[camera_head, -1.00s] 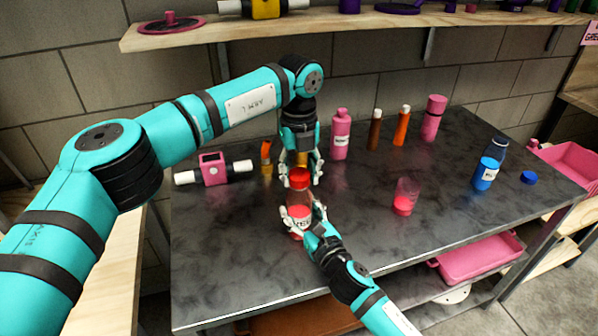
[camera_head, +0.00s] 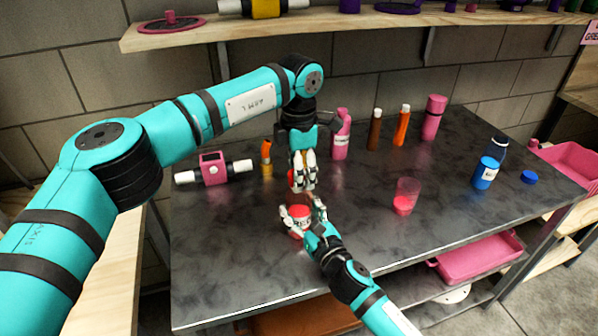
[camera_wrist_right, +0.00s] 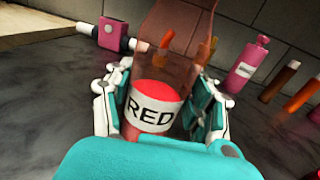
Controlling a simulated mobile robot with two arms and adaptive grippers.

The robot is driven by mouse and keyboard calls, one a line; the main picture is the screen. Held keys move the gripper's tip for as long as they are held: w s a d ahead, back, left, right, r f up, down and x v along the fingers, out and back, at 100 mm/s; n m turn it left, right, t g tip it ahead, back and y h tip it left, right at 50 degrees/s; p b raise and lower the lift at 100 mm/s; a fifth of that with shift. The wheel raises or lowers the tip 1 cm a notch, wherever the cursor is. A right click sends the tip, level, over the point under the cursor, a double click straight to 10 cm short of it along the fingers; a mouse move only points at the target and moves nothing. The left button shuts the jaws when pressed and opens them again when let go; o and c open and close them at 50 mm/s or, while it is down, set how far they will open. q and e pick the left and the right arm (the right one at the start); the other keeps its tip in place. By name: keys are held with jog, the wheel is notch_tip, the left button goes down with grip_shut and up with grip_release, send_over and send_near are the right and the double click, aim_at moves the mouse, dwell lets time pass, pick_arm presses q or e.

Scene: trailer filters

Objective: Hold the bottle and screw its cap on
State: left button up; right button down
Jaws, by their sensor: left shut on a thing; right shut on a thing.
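The bottle (camera_wrist_right: 160,95) is clear with red contents and a white label reading RED. It stands roughly upright between the fingers of my right gripper (camera_head: 303,212), which is shut on it; the fingers flank it in the right wrist view (camera_wrist_right: 160,108). My left gripper (camera_head: 302,186) points down just above the bottle, its fingers closed and seen side-on. The red cap is hidden by these fingers, and the bottle's top is hidden or out of frame. I cannot tell whether cap and bottle touch.
A clear cup-like container with pink contents (camera_head: 405,197) stands to the right. A blue bottle (camera_head: 487,172) and a loose blue cap (camera_head: 529,177) are farther right. Pink, brown and orange bottles stand at the back. A pink device (camera_head: 213,168) is at the left. The front tabletop is clear.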

pick_arm(q)
jog(key=o, duration=1.4)
jog(key=shift+r, duration=0.1)
notch_tip(320, 180, up, 12)
jog(key=shift+f, duration=0.1)
pick_arm(e)
jog(key=shift+c, duration=1.8)
grip_release()
